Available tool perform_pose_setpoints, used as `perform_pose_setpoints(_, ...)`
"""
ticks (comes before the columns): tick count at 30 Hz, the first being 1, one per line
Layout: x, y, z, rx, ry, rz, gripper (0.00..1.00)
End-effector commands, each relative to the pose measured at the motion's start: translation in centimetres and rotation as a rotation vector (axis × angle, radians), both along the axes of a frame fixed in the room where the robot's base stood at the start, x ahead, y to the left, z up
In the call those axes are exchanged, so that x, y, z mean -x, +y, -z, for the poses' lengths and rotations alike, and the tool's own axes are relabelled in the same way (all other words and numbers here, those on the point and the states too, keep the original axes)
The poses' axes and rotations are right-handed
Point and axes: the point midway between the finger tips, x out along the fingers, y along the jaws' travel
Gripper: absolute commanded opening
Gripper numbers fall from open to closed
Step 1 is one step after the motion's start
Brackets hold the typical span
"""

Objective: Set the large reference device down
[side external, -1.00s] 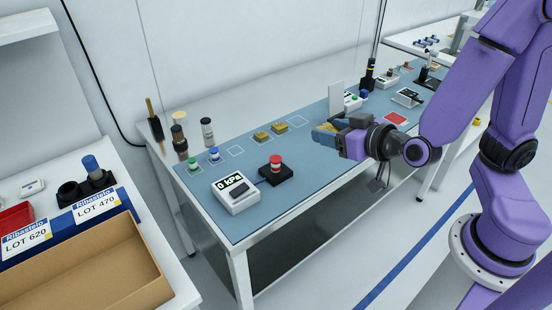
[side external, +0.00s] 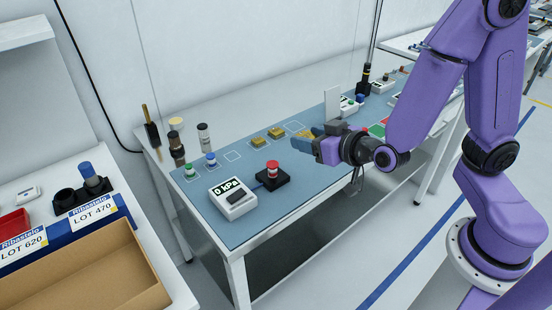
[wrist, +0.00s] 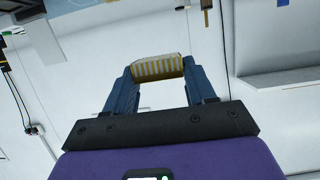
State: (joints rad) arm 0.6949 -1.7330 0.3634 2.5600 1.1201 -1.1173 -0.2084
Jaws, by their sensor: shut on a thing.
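My gripper (side external: 322,140) is above the blue mat, near its front edge, right of the middle. Its blue fingers are shut on a gold device with pale and yellow stripes, seen in the wrist view (wrist: 157,67). In the side view its gold end (side external: 305,134) shows beyond the fingers, and the rest is hidden. Two smaller-looking gold devices, one on the left (side external: 259,141) and one on the right (side external: 276,133), sit on the mat. An outlined square (side external: 295,127) beyond the held device looks bare; another bare square (side external: 232,157) lies farther left.
A 0 kPa readout box (side external: 233,200) and a red push-button on a black base (side external: 272,175) stand at the mat's front left. A white upright panel (side external: 332,102) stands behind my gripper. Green (side external: 376,131) and red pads lie to its right.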

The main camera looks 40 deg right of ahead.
Motion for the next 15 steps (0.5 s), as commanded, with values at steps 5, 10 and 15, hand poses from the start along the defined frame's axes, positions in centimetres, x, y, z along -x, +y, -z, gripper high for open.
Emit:
perform_pose_setpoints(5, -1.5, 0.4, 0.7, 0.002, -0.001, 0.002, 0.24)
perform_pose_setpoints(10, -3.1, 0.7, 1.5, 0.001, 0.000, 0.005, 0.24)
perform_pose_setpoints(15, -5.3, 1.2, 3.1, 0.003, 0.001, 0.003, 0.24)
